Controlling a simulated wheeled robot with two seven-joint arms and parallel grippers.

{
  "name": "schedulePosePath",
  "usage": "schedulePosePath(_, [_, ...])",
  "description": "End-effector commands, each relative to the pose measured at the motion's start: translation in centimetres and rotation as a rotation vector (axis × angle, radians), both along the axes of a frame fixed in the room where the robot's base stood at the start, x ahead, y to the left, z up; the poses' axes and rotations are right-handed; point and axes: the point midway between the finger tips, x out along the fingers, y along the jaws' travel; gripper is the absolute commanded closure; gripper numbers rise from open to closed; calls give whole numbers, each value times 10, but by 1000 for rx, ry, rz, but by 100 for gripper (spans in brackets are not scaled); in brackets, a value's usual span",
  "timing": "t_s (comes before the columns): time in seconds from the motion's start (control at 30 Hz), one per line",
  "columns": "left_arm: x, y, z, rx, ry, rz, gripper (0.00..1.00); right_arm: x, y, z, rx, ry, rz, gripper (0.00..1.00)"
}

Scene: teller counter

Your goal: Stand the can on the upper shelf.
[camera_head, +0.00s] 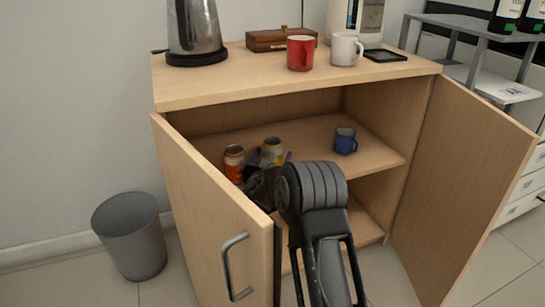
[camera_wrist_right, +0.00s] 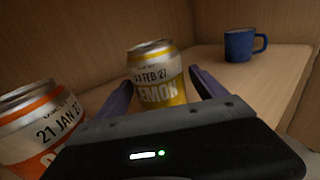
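A yellow and silver lemon can (camera_head: 272,150) stands about upright over the upper shelf (camera_head: 305,140) inside the open cabinet. My right gripper (camera_head: 271,163) reaches in with its purple fingers on either side of it. In the right wrist view the fingers (camera_wrist_right: 162,88) look open, with a narrow gap beside the lemon can (camera_wrist_right: 158,78). The gripper body hides the can's base, so I cannot tell whether it rests on the shelf. An orange can (camera_head: 234,162) stands to its left, close to the gripper; it also shows in the right wrist view (camera_wrist_right: 42,130). My left gripper is out of view.
A blue mug (camera_head: 345,140) stands on the shelf to the right. The left door (camera_head: 210,215) and right door (camera_head: 455,190) are open, flanking my arm. A red mug (camera_head: 300,53), white mug (camera_head: 345,49) and kettle (camera_head: 195,28) stand on top. A bin (camera_head: 132,235) is at left.

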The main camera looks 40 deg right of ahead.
Motion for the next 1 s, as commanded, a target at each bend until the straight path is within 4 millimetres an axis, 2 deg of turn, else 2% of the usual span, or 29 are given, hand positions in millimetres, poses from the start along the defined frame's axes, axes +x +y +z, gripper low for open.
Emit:
schedulePosePath(0.27, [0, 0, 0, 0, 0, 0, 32, 0, 0, 3, 1, -1, 0, 19])
schedulePosePath(0.37, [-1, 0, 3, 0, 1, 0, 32, -4, 6, 3, 1, 2, 1, 19])
schedulePosePath(0.57, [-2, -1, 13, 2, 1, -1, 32, -22, 31, 5, 3, 2, 2, 19])
schedulePosePath(0.8, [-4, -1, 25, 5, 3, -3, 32, -52, 72, 5, 2, 1, 3, 19])
schedulePosePath(1.0, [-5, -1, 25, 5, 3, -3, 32, -68, 93, 3, 0, 1, 2, 19])
